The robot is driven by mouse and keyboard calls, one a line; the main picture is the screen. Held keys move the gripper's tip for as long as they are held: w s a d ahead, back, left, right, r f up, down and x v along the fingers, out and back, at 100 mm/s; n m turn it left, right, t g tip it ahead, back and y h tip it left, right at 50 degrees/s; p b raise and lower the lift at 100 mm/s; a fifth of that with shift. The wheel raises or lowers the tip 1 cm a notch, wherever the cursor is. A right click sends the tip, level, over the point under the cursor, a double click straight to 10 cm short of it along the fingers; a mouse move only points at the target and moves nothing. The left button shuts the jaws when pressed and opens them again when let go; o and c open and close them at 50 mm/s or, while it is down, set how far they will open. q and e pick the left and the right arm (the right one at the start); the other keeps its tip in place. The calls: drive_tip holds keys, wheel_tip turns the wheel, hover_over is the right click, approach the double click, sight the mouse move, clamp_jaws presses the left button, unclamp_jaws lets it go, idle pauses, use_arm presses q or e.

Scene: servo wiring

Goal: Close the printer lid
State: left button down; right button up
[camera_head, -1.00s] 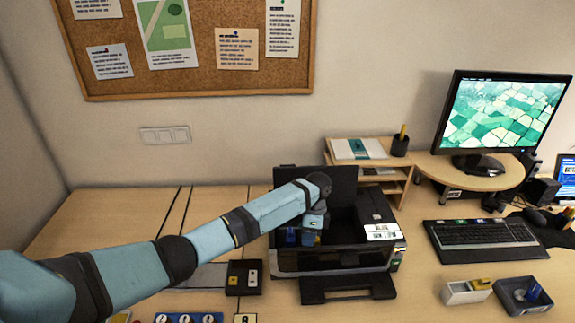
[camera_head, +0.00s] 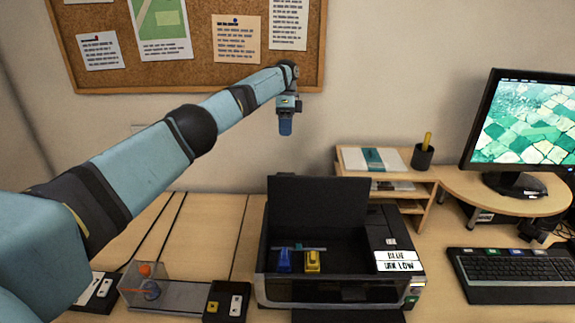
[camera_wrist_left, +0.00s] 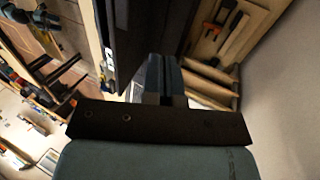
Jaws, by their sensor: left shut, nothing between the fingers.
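The black printer (camera_head: 340,282) stands on the desk with its lid (camera_head: 318,207) raised, tilted up at the back. Inside its open body are a blue piece (camera_head: 285,260) and a yellow piece (camera_head: 312,261). My left gripper (camera_head: 285,130) is up in front of the wall, above and behind the raised lid, with its fingers shut and empty, pointing down. In the left wrist view the shut fingers (camera_wrist_left: 160,75) show beside a dark upright panel (camera_wrist_left: 135,35), likely the lid. My right gripper is not in view.
A wooden shelf (camera_head: 395,190) with papers and a pen cup (camera_head: 422,157) stands right of the printer. The monitor (camera_head: 530,130) and keyboard (camera_head: 515,273) are farther right. A switch box (camera_head: 226,301) and a clear box (camera_head: 145,283) lie to the left. A corkboard (camera_head: 200,40) hangs behind.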

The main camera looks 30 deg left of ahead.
use_arm(q)
drive_tip(key=s+d+f+p, duration=0.3)
drive_tip(key=s+f, duration=0.3)
drive_tip(key=f, duration=0.2)
drive_tip(key=shift+d, duration=0.5)
drive_tip(key=shift+w+f, duration=0.1)
